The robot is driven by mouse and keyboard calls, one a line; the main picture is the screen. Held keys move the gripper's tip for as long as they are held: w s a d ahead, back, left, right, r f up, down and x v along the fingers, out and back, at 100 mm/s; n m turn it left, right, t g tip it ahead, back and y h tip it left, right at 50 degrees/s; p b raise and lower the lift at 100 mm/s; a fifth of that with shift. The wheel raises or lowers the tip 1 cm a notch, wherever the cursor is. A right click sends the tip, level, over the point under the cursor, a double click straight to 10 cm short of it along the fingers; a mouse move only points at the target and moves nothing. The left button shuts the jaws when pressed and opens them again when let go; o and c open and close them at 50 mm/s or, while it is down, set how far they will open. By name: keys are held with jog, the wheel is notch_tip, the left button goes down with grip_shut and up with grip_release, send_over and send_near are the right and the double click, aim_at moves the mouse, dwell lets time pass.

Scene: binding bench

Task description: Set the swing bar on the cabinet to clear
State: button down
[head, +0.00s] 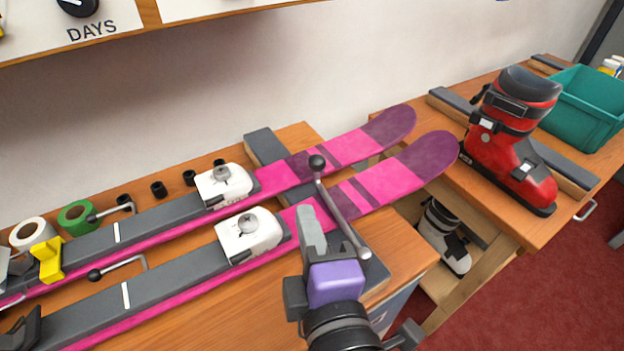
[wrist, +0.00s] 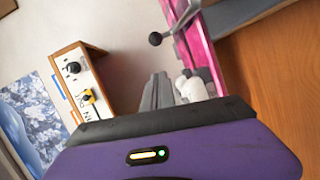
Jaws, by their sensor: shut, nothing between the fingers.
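The swing bar (head: 342,215) is a grey metal bar with a black ball knob at its far end. In the head view it slants over the near pink ski, from the knob by the far ski to its near end at the cabinet's right part. The cabinet (head: 408,258) has a wooden top. No marking for clear is legible. My gripper (head: 306,212), with a purple body, is shut and empty just left of the bar, over the near ski. In the wrist view the gripper (wrist: 158,84) points past the bar's knob (wrist: 155,38), with a visible gap.
Two pink skis (head: 385,185) with white bindings (head: 250,235) lie across the cabinet. A red boot (head: 510,140) and teal bin (head: 588,108) stand on the right bench. Tape rolls (head: 77,217) sit at left. A shelf (head: 185,22) overhangs the back.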

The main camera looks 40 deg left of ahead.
jog(key=x, duration=0.7)
jog(key=shift+w+a+f, duration=0.1)
jog(key=shift+w, duration=0.5)
jog(key=shift+w+f, duration=0.15)
jog(key=shift+w, duration=0.4)
jog(key=shift+w+f, duration=0.2)
jog(key=shift+w, duration=0.6)
jog(key=shift+w+a, duration=0.1)
